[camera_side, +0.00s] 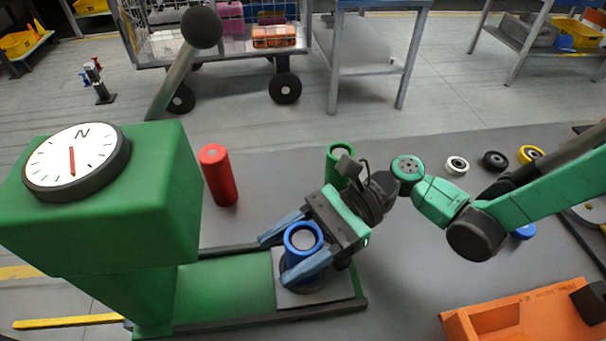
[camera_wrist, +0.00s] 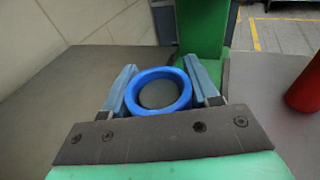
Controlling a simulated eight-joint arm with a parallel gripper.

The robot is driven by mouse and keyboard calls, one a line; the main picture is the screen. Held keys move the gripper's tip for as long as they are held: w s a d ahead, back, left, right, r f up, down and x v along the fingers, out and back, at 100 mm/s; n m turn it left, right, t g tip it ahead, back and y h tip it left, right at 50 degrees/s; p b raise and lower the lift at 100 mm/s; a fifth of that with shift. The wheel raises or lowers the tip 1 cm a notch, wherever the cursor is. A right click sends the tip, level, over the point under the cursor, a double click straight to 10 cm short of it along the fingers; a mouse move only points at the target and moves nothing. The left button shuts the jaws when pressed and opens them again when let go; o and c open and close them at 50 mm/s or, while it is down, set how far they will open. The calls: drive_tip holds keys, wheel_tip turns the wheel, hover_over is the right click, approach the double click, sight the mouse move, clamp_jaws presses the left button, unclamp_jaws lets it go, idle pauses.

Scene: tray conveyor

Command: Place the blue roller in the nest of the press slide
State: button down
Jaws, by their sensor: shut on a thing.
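The blue roller (camera_side: 303,240) is upright between the fingers of my gripper (camera_side: 284,250), which is shut on it. In the wrist view the roller (camera_wrist: 160,91) shows as a blue ring with a grey centre, with a finger of my gripper (camera_wrist: 161,92) on each side. The press slide (camera_side: 345,288) is a grey plate at the right end of a green bed, and the roller is over its middle. The nest is hidden under the roller and my fingers, and I cannot tell whether the roller is seated in it or just above.
The green press (camera_side: 100,215) with a dial and lever stands at the left. A red roller (camera_side: 218,175) and a green roller (camera_side: 339,165) stand behind the slide. Several small wheels lie at the right, and an orange crate (camera_side: 450,326) is at the front right.

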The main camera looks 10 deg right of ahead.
drive_tip(key=shift+f, duration=0.1)
drive_tip(key=shift+c, duration=1.1)
unclamp_jaws()
